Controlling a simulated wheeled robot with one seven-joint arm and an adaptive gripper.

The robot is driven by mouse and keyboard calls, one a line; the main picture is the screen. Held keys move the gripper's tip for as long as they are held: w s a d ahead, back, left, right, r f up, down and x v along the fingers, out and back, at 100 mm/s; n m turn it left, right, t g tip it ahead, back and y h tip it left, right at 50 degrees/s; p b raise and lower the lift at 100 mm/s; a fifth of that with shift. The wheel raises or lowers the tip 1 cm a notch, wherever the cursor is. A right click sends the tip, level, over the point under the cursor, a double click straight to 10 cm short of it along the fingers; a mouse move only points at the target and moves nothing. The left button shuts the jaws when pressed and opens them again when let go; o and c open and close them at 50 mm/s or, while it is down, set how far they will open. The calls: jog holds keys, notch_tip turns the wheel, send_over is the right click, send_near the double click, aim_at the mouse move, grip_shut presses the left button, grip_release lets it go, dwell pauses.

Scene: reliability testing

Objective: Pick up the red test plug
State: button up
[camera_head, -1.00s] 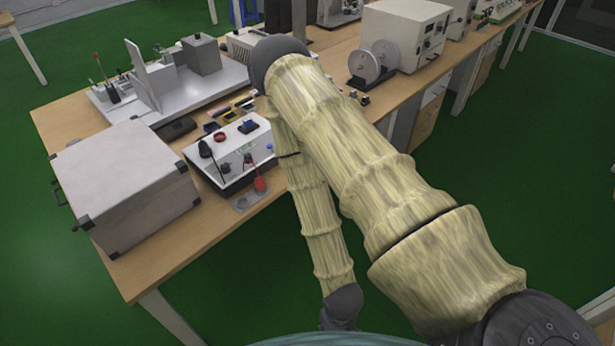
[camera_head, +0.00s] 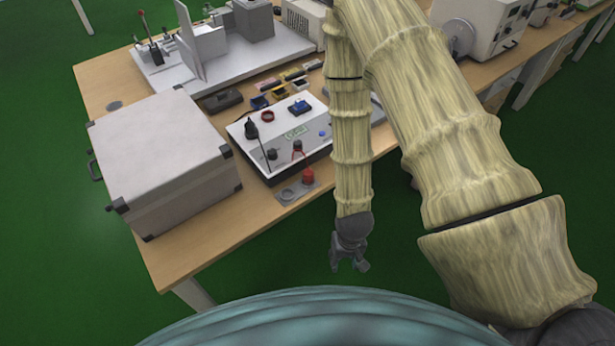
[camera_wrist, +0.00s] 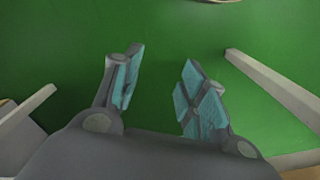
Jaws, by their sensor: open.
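The red test plug (camera_head: 308,175) stands on a small grey plate (camera_head: 290,195) at the table's front edge, in front of a white test panel. A dark lead seems to run near it on the panel. My gripper (camera_head: 348,266) hangs below and to the right of the plug in the head view, out past the table's front edge. In the wrist view my gripper (camera_wrist: 158,90) has its two fingers apart with nothing between them, over the green floor. The plug is not in the wrist view.
The white test panel (camera_head: 312,112) carries several knobs and sockets. A large grey case (camera_head: 160,150) stands to its left on the wooden table (camera_head: 205,255). Small coloured items lie behind the panel. In the wrist view, pale table legs (camera_wrist: 275,85) flank the floor.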

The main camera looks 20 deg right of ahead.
jog(key=w+a+r+m+b, duration=0.1)
jog(key=w+r, duration=0.3)
jog(key=w, duration=0.3)
jog(key=w+r+m+b, duration=0.1)
jog(key=w+r, duration=0.2)
jog(key=w, duration=0.5)
jog(key=m, duration=0.1)
send_near(308, 169)
jog(key=s+f, duration=0.1)
jog(key=shift+f, duration=2.4)
jog(key=shift+w+f+p, duration=0.15)
jog(key=shift+f+p, duration=0.25)
jog(key=shift+f, duration=0.3)
jog(key=shift+w+f+p, duration=0.15)
jog(key=shift+f+p, duration=0.2)
jog(key=shift+f, duration=0.35)
jog(key=shift+w+f+p, duration=0.1)
jog(key=shift+f+p, duration=0.3)
jog(key=shift+f, duration=1.15)
jog(key=shift+c, duration=0.4)
jog(key=c, duration=0.8)
jog(key=shift+r, duration=0.2)
